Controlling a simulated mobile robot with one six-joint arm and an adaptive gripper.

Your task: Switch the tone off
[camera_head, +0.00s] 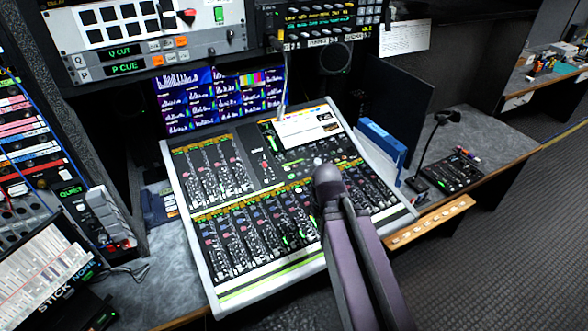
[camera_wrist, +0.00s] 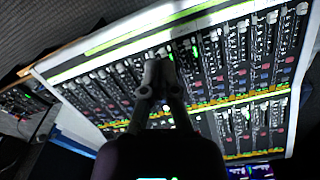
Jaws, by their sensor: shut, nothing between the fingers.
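The audio mixing desk (camera_head: 222,281) has a white frame and a black face with rows of faders, knobs and small lit buttons. No control on it can be read as the tone switch at this size. My arm reaches over the desk's right part in the head view and hides some channel strips; the fingers do not show clearly there. In the wrist view my gripper (camera_wrist: 158,72) is shut and empty, with its tips over the fader rows of the desk (camera_wrist: 100,40). I cannot tell whether the tips touch the desk.
A multi-picture monitor (camera_head: 215,100) stands behind the desk. A white paper card (camera_head: 308,128) lies on the desk's upper part. A blue binder (camera_head: 382,140) and a gooseneck microphone panel (camera_head: 450,172) are to the right. A patch rack (camera_head: 30,145) stands at the left.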

